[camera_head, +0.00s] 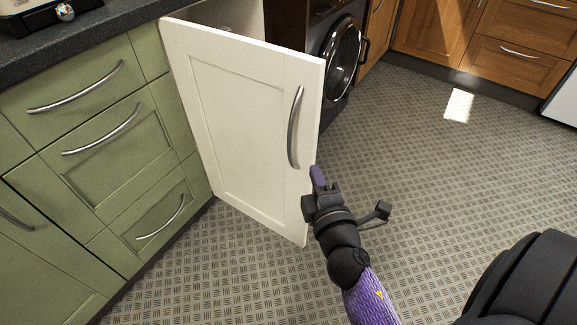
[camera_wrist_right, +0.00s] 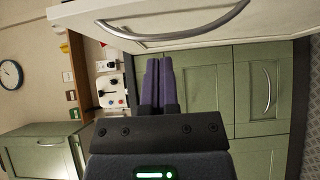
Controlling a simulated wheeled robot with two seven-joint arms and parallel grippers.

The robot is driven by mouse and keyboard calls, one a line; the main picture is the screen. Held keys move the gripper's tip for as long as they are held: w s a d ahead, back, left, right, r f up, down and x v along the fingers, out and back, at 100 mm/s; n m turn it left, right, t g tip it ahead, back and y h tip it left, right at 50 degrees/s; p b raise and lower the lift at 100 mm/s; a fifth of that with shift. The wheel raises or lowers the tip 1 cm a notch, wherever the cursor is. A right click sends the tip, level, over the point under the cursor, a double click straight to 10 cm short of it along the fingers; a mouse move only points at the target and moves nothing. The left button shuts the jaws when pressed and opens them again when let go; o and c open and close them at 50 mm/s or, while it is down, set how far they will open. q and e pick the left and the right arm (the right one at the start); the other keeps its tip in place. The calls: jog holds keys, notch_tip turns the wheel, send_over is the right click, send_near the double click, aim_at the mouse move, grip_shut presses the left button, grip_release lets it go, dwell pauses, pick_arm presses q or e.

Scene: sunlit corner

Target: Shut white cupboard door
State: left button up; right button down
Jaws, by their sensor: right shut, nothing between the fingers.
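The white cupboard door (camera_head: 238,118) stands wide open in the head view, hinged at its left edge beside the green drawers. Its curved metal handle (camera_head: 295,127) is near its free right edge. My right gripper (camera_head: 317,176) is at that free edge, below the handle, with its purple fingers shut and empty. I cannot tell whether it touches the door. In the right wrist view the door (camera_wrist_right: 200,38) and its handle (camera_wrist_right: 175,30) cross the top, and the shut fingers (camera_wrist_right: 158,82) point toward it. My left gripper is not in view.
Green drawers (camera_head: 100,128) under a dark worktop (camera_head: 95,35) stand left of the door. A washing machine (camera_head: 340,57) is behind it. Wooden cupboards (camera_head: 450,35) line the back. The patterned floor (camera_head: 450,170) to the right is clear.

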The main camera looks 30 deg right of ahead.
aim_at(300, 127)
jog(key=x, duration=1)
jog(key=shift+d+r+p, duration=0.15)
jog(key=shift+r+p, duration=0.05)
jog(key=shift+p, duration=0.1)
